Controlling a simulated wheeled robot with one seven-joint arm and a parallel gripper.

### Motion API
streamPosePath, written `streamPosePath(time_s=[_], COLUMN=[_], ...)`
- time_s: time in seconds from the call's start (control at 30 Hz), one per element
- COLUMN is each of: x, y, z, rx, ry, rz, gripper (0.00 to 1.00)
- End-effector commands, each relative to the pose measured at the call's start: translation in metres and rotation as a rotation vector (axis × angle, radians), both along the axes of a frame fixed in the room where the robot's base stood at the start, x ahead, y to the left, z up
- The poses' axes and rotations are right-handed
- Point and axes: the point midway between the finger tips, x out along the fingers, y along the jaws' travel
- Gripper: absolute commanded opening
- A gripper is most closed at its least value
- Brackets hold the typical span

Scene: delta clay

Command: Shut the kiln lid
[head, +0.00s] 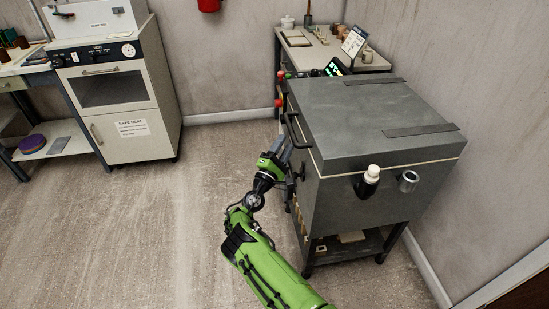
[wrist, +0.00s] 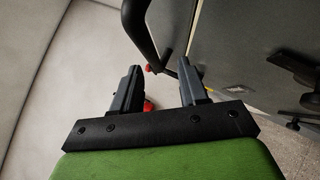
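The kiln (head: 345,205) is a dark grey box on a legged stand at the right of the head view. Its lid (head: 365,115) lies flat on the body, with a thin pale seam between them and no visible gap. A black bar handle (head: 296,130) is on the lid's left side; in the wrist view a dark curved bar (wrist: 138,30), apparently this handle, shows just beyond the fingertips. My gripper (wrist: 160,68) is open and empty, its fingers apart. In the head view my gripper (head: 283,150) is beside the kiln's left side, close to the handle. Contact cannot be told.
A worktable (head: 330,55) stands behind the kiln against the wall. A white oven (head: 110,90) stands at the left. The floor (head: 150,230) between is clear.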

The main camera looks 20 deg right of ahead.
Motion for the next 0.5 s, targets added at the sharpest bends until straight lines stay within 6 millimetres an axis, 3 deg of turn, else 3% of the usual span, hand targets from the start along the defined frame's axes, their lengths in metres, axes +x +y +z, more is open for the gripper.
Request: streamPosePath(time_s=[0.1, 0.3, 0.5], x=[-0.023, -0.053, -0.065], y=[0.025, 0.055, 0.065], z=[-0.011, -0.029, -0.036], rx=[-0.002, -0.003, -0.002], ry=[0.005, 0.002, -0.001], rz=[0.002, 0.001, -0.001], gripper=[0.43, 0.43, 0.43])
